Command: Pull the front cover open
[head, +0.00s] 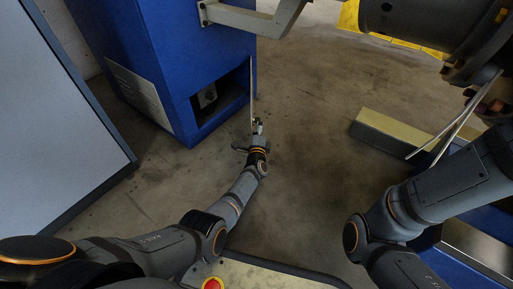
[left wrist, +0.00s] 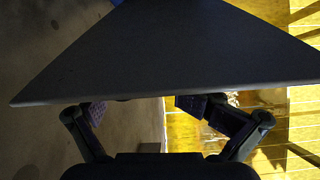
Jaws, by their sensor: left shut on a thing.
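The blue cabinet (head: 165,50) stands at the upper left of the head view, with a dark opening low in its front. The front cover (head: 251,95) is swung out from the opening and shows almost edge-on as a thin pale strip. My left gripper (head: 257,127) is at the cover's near end, shut on it. In the left wrist view the cover (left wrist: 165,55) fills the top as a dark panel, with the fingers of my left gripper (left wrist: 155,104) at its lower edge. The exact grip point is hidden behind that edge. My right gripper is out of view.
A small dark device (head: 207,96) sits inside the opening. A large grey panel (head: 50,120) stands at the left. A pale beam (head: 395,138) and dark machinery (head: 420,25) are at the right. The concrete floor (head: 315,120) between is clear.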

